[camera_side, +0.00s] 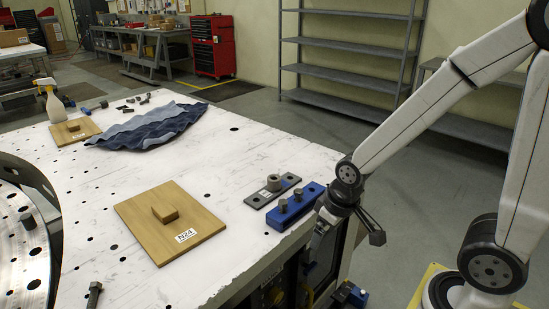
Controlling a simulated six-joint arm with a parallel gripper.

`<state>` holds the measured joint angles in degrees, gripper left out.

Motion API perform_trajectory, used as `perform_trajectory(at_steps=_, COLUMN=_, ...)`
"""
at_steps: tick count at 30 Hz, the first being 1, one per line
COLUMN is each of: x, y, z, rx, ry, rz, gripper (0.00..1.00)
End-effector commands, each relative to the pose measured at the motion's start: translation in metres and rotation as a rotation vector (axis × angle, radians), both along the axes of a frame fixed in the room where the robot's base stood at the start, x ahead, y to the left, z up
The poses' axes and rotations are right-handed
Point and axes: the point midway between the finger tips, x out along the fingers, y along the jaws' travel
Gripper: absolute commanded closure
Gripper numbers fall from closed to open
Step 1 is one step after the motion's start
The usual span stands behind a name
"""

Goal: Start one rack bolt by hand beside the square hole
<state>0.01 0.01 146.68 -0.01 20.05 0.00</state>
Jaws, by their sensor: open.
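The blue rack (276,222) lies near the table's right edge with at least two grey bolts standing in it; one rack bolt (283,206) shows its head clearly. The round metal turret plate (14,262) is cut off at the left edge and has many round holes. A dark bolt head (27,221) stands in or on it. I cannot make out a square hole in the plate. My gripper (315,250) is open, pointing down just beyond the table's edge, right of and below the rack.
A wooden board (140,217) with a raised block and N24 label lies mid-table. A grey plate (258,200) with a round collar lies beside the rack. A bolt (94,294) is at the front. A crumpled blue cloth (150,127) and spray bottle (52,105) are farther back.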

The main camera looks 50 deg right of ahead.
Motion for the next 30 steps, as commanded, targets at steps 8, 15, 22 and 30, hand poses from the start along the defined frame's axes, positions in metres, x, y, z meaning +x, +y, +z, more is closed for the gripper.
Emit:
perform_trajectory(at_steps=8, x=0.0, y=0.0, z=0.0, rx=0.0, ry=0.0, rz=0.0, gripper=0.0)
perform_trajectory(at_steps=15, x=0.001, y=0.0, z=0.0, rx=0.002, ry=0.0, rz=-0.007, gripper=0.41)
perform_trajectory(at_steps=22, x=0.011, y=-0.001, z=0.004, rx=0.025, ry=0.012, rz=-0.115, gripper=0.41)
perform_trajectory(at_steps=30, x=0.038, y=-0.005, z=0.015, rx=0.09, ry=0.049, rz=-0.442, gripper=0.41)
